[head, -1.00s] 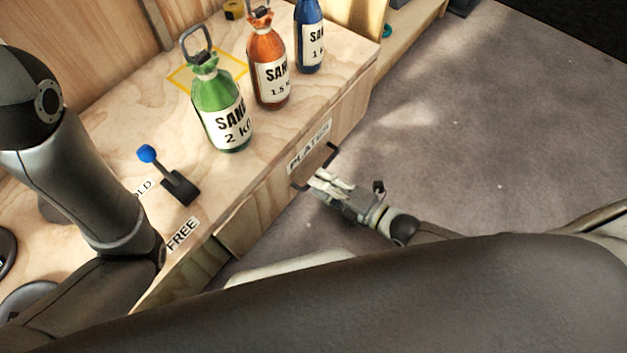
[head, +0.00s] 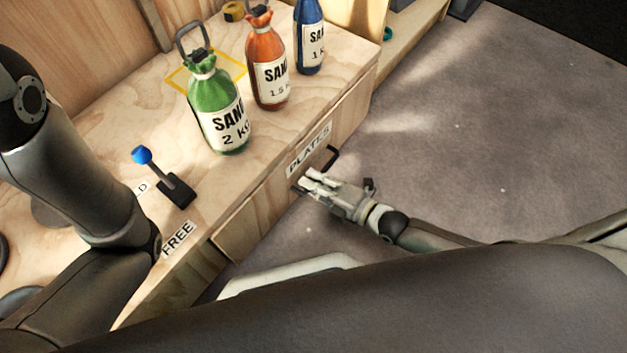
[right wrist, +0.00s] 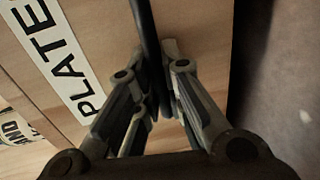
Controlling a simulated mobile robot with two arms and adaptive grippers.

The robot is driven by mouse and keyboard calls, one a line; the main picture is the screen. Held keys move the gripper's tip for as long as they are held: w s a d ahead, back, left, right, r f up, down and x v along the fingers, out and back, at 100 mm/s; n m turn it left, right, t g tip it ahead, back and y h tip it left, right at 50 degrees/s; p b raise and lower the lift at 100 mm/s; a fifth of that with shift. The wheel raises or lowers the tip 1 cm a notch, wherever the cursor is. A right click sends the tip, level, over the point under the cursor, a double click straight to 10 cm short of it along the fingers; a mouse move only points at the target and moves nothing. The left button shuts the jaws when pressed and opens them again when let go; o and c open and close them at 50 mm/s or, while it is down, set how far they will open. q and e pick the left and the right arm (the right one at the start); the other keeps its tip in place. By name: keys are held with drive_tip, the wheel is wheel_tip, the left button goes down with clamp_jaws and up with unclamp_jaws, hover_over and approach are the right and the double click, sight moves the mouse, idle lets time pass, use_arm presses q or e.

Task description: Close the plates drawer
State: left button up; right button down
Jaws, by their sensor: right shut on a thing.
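The plates drawer (head: 349,117) has a wooden front with a white PLATES label (head: 309,150); the label also shows large in the right wrist view (right wrist: 60,58). The drawer front looks about in line with the bench edge, though I cannot tell if a small gap is left. Its black bar handle (head: 333,157) stands out from the front. My right gripper (head: 308,184) is at the handle's near end; in the right wrist view my fingers (right wrist: 160,85) are shut on the handle bar (right wrist: 149,40). My left arm is at the left, its gripper out of view.
Green (head: 217,113), orange (head: 267,68) and blue (head: 309,37) sand bottles stand on the bench top (head: 128,107) above the drawer. A blue-knobbed lever (head: 170,178) stands near the FREE label (head: 178,239). The grey floor right of the bench is clear.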

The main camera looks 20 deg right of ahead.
drive_tip(key=x, duration=0.2)
drive_tip(key=shift+w+a+r+p, duration=0.25)
drive_tip(key=shift+w+p, duration=0.05)
drive_tip(key=shift+w, duration=0.1)
drive_tip(key=c, duration=1.5)
unclamp_jaws()
drive_tip(key=shift+a, duration=0.15)
drive_tip(key=shift+c, duration=0.2)
approach(302, 175)
drive_tip(key=shift+v, duration=1.25)
